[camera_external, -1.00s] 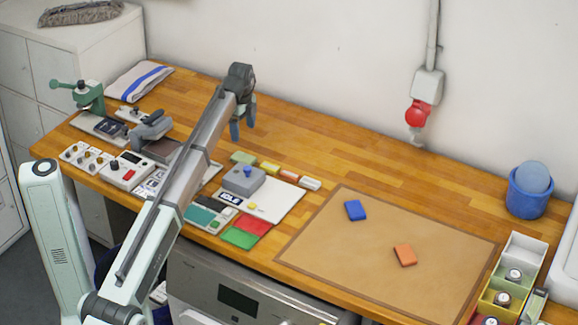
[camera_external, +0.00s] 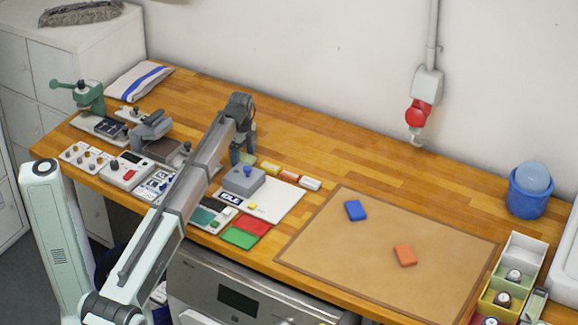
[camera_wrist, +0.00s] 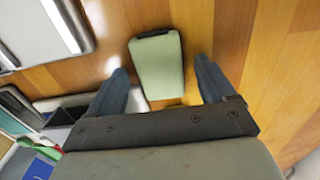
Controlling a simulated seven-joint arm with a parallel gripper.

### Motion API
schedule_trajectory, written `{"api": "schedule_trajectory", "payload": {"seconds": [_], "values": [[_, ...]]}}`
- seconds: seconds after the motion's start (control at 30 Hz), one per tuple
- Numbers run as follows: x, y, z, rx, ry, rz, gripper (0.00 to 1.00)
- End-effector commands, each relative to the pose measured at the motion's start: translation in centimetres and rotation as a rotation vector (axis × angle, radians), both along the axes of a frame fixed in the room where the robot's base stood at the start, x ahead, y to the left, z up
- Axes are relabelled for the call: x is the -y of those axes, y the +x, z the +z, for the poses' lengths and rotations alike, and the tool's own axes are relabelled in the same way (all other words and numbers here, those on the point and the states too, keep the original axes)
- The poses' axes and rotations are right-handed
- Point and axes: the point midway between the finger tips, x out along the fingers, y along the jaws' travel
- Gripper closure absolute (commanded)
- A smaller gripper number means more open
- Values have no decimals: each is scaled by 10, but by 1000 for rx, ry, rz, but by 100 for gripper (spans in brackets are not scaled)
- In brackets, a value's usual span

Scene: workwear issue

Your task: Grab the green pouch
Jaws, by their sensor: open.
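The pale green pouch (camera_wrist: 157,62) lies on the wooden table, between my two fingers in the wrist view. In the external view it (camera_external: 248,158) is largely hidden behind my gripper. My gripper (camera_external: 242,155) points down over it at the back of the devices. In the wrist view my gripper (camera_wrist: 160,70) is open, with one finger on each side of the pouch and a visible gap on both sides. The exact height of the fingertips above the table cannot be told.
A brown mat (camera_external: 350,270) holds blue and orange pieces. The table behind is clear.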

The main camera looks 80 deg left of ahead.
Motion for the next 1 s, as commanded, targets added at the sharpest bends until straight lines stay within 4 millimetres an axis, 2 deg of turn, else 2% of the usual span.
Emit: {"api": "schedule_trajectory", "payload": {"seconds": [0.17, 0.8, 1.0], "values": [[0, 0, 0, 1, 1, 0, 17], [0, 0, 0, 0, 0, 0, 77], [0, 0, 0, 0, 0, 0, 78]]}}
